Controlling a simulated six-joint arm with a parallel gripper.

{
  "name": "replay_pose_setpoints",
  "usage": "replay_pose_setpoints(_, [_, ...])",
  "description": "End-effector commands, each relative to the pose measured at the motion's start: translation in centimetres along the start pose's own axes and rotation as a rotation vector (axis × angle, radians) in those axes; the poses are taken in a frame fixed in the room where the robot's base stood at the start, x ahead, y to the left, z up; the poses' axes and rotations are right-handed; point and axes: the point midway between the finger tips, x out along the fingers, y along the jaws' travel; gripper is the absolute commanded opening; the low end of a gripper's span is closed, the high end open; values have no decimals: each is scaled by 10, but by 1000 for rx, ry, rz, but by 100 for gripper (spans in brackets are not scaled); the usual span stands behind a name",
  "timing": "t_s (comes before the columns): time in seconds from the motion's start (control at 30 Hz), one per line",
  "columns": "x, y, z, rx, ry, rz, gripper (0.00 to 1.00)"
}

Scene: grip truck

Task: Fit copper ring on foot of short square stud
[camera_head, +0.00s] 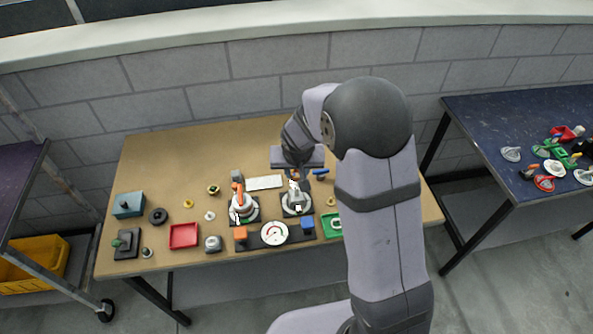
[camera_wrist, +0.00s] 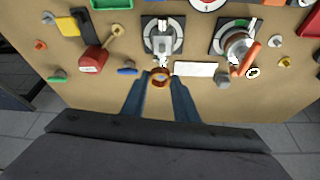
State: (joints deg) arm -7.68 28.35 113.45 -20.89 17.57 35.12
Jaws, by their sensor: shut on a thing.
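A copper ring (camera_wrist: 160,77) sits between the two blue fingertips of my gripper (camera_wrist: 160,84) in the wrist view, and the gripper is shut on it. In the head view my gripper (camera_head: 295,174) is low over the back middle of the tan table, largely hidden by my arm. Just beyond the ring in the wrist view is a grey fixture (camera_wrist: 163,38) with a pale upright part on a dark square plate. It also shows in the head view (camera_head: 297,202). I cannot tell for sure which piece is the short square stud, nor whether the ring touches the fixture.
A fixture with an orange handle (camera_wrist: 247,58) and a white plate (camera_wrist: 195,69) stand close by. A blue piece (camera_wrist: 127,71) lies left of the ring. A red tray (camera_head: 184,235), a green tray (camera_head: 334,224) and a gauge (camera_head: 274,233) are nearer the front.

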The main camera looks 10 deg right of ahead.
Motion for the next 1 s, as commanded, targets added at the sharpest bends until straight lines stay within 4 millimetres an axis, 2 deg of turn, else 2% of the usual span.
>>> replay_pose_setpoints(0.6, [41,0,17,-1,0,-1,1])
replay_pose_setpoints(1.0, [44,0,18,0,0,0,1])
